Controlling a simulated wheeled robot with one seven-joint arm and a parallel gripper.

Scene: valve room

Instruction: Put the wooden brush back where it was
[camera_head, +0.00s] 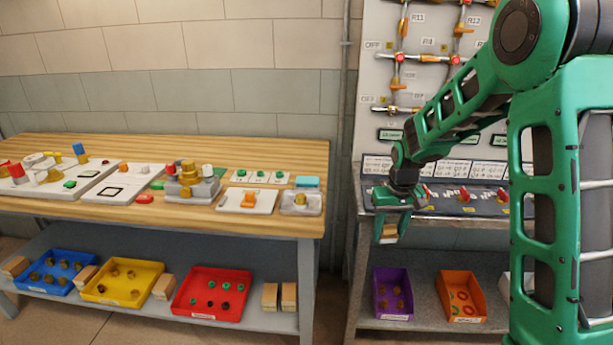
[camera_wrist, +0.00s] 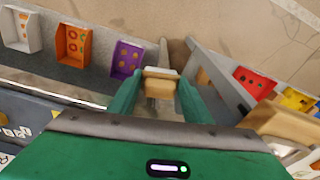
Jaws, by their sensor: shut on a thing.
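My gripper (camera_head: 390,226) is shut on a small wooden brush (camera_head: 388,234), with pale wood showing between the green fingers. It is held in the air by the front left corner of the right-hand metal bench, near the gap between the two benches. In the wrist view my gripper (camera_wrist: 156,98) has a finger on each side of the brush (camera_wrist: 160,87), which has a pale block-like end. Similar wooden pieces stand on the left bench's lower shelf, including a pair (camera_head: 270,296) right of the red bin; whether they are brushes is unclear.
The wooden-topped bench (camera_head: 130,221) carries several valve parts and boards. Its lower shelf (camera_head: 255,317) holds blue (camera_head: 48,290), yellow (camera_head: 115,300) and red (camera_head: 205,313) bins. Purple (camera_head: 380,312) and orange (camera_head: 446,315) bins stand under the metal bench (camera_head: 440,217). A pipe panel (camera_head: 376,75) rises behind it.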

